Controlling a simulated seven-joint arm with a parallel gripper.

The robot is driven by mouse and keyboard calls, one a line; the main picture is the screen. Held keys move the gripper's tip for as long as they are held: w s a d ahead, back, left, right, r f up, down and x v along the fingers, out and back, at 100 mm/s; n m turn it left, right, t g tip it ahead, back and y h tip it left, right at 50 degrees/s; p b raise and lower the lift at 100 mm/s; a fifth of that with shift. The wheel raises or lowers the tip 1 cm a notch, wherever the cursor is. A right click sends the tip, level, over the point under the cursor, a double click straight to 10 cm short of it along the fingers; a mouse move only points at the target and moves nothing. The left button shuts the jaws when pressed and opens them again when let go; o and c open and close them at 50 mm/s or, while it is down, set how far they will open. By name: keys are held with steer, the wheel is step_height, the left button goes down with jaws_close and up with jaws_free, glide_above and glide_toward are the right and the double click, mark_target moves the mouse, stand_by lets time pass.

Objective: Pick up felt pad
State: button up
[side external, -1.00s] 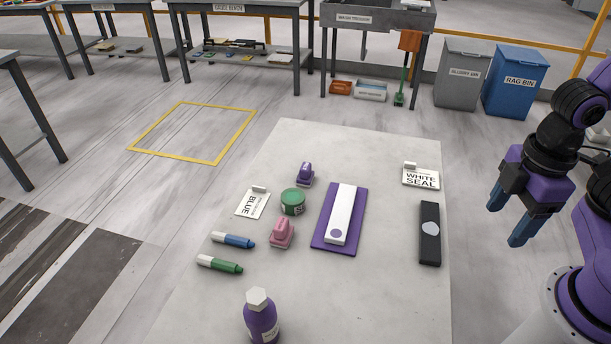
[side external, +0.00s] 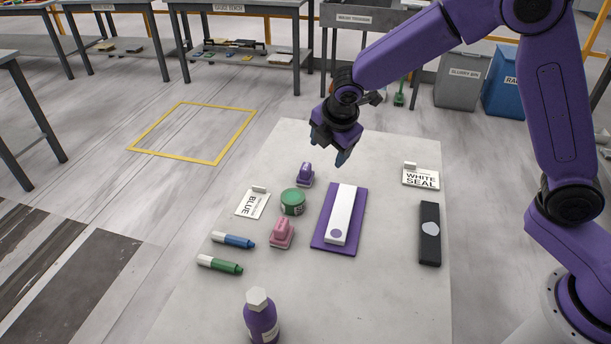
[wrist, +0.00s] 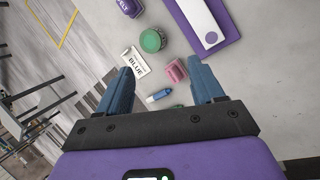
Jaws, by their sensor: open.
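The felt pad (side external: 305,174) is a small purple block with a raised grip, standing upright on the pale stone slab (side external: 390,300) behind the green tin. In the wrist view, the felt pad (wrist: 129,6) is cut off by the top edge, and dark lettering on it seems to read FELT. My gripper (side external: 332,150) is above the slab's far part, higher than the felt pad and a little to its right in the side view. Its blue fingers are apart, with nothing held between them; they also show in the wrist view (wrist: 162,80).
Near the felt pad are a green tin (side external: 292,202), a BLUE card (side external: 252,203) and a pink block (side external: 282,233). A white bar (side external: 341,215) lies on a purple plate (side external: 320,238).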

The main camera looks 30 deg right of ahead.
steer(key=w+d+f+n+t+h, duration=0.1)
steer(key=w+f+n, duration=0.1)
steer(key=w+f, duration=0.3)
steer(key=w+d+f+n, duration=0.1)
steer(key=w+f+n, duration=0.1)
steer(key=w, duration=0.5)
glide_toward(306, 167)
steer(key=a+x, duration=0.1)
steer(key=x, duration=0.2)
steer(key=shift+n, duration=0.3)
steer(key=shift+d+x, duration=0.25)
steer(key=shift+x, duration=1.15)
steer(key=shift+d+x, duration=0.25)
steer(key=shift+x, duration=1.15)
steer(key=shift+s, duration=0.1)
steer(key=c, duration=1.2)
